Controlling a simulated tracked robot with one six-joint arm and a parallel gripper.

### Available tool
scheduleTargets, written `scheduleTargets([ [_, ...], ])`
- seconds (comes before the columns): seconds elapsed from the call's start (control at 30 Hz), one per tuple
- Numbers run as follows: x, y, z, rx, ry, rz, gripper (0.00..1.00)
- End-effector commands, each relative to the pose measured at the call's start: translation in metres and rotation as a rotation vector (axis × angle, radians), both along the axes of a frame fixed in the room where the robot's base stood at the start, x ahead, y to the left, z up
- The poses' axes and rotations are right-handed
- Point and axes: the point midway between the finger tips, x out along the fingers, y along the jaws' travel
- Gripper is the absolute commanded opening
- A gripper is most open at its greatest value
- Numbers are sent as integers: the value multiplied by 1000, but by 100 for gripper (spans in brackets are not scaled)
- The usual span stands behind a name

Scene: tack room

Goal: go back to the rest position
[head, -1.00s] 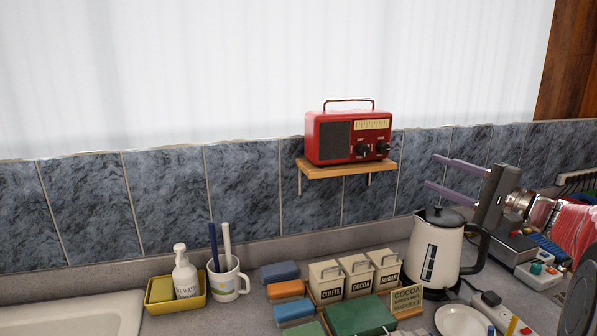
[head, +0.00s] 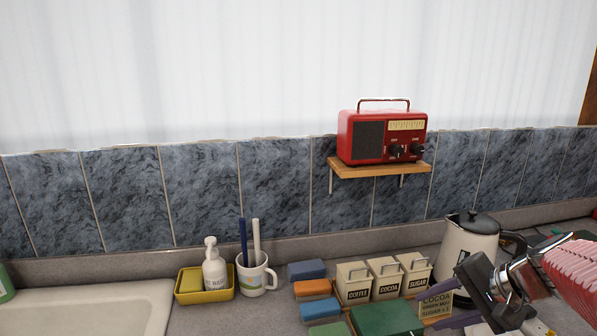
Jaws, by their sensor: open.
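My gripper (head: 429,309) is at the lower right in the head view, at the end of my arm with its red ribbed sleeve. Its two thin purple fingers point left and are apart, with nothing seen between them. The dark palm covers the lower part of the cream kettle (head: 469,238).
A red radio (head: 381,136) stands on a wooden wall shelf (head: 380,170). Canisters (head: 384,279), a green box (head: 385,321), sponges (head: 307,270), a mug (head: 254,276) and a yellow tray (head: 190,295) with a soap bottle line the counter. A sink (head: 120,295) is at left.

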Motion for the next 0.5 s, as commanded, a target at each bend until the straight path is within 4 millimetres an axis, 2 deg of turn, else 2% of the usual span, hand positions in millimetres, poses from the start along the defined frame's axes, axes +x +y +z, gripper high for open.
scheduleTargets([
  [0.03, -10, 9, -4, -43, 15, 29, 42],
  [0.2, -44, 26, -18, -194, 62, 120, 42],
  [0.5, -93, 46, -31, -445, 88, 284, 42],
])
